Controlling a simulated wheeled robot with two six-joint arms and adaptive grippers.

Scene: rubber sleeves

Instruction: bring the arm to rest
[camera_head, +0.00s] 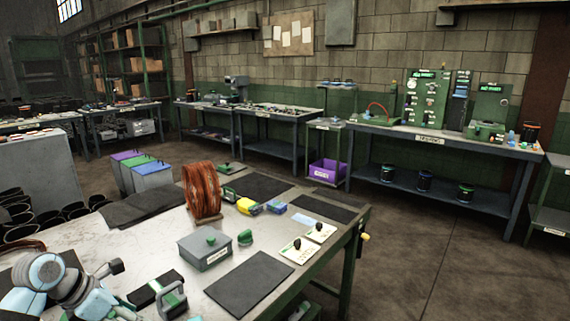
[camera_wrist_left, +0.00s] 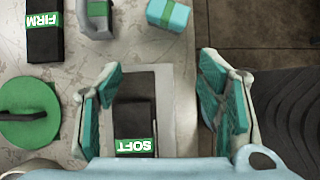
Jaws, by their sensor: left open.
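My left gripper (camera_wrist_left: 160,85) is open in the left wrist view, its two teal-padded fingers spread wide. Between and below them, nearer the left finger, a black block labelled SOFT (camera_wrist_left: 133,118) lies on a grey rectangular surface (camera_wrist_left: 163,105). No contact between the fingers and the block shows. A black block labelled FIRM (camera_wrist_left: 44,42) lies at the upper left of the wrist view. My right gripper is in neither view.
A grey handled piece (camera_wrist_left: 97,18), a teal block (camera_wrist_left: 168,14) and a green disc (camera_wrist_left: 27,112) lie near the gripper. The worktable (camera_head: 300,275) also carries a grey lidded box (camera_head: 205,251), an orange-brown coil (camera_head: 201,191) and dark mats. Concrete floor is clear at right.

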